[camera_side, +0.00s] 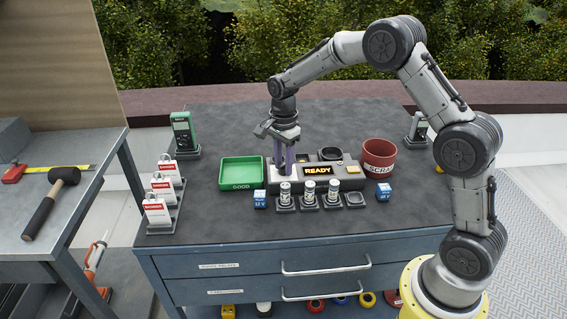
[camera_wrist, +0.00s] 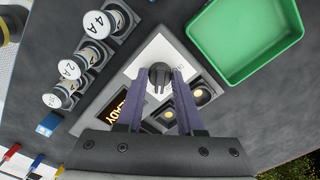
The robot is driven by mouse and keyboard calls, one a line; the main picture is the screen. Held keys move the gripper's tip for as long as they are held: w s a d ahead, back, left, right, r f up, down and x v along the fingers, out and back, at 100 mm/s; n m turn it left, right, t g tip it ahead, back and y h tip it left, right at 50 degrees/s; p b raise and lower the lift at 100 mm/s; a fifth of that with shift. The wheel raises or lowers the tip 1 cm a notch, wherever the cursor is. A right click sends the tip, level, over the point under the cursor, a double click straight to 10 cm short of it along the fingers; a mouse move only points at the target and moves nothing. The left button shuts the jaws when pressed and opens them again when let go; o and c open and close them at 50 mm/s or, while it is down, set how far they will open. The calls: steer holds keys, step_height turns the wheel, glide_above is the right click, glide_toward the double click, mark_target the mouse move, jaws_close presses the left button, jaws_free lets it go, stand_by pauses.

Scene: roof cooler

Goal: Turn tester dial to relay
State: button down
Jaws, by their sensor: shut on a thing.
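The tester is a grey box (camera_side: 335,186) in the middle of the dark bench, with a lit display (camera_side: 317,171) reading READY. In the wrist view its dial (camera_wrist: 159,82) is a dark round knob with a raised ridge, on a white panel (camera_wrist: 143,65). My gripper (camera_side: 285,167) points down at the tester's left part. Its two purple fingers (camera_wrist: 161,73) are shut on the dial, one on each side. The fingers hide the dial in the side view. I cannot read any marks around the dial or tell which setting it points to.
A green GOOD tray (camera_side: 240,184) is left of the tester, a red SCRAP bin (camera_side: 379,157) right. Red-and-white tags (camera_side: 157,211) and a green meter (camera_side: 182,131) are at the left.

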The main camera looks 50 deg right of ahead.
mark_target(283, 164)
steer(key=shift+r+m, duration=0.1)
steer(key=shift+m, duration=0.5)
steer(key=c, duration=0.5)
jaws_free()
step_height(283, 164, up, 14)
steer(key=shift+f, duration=0.1)
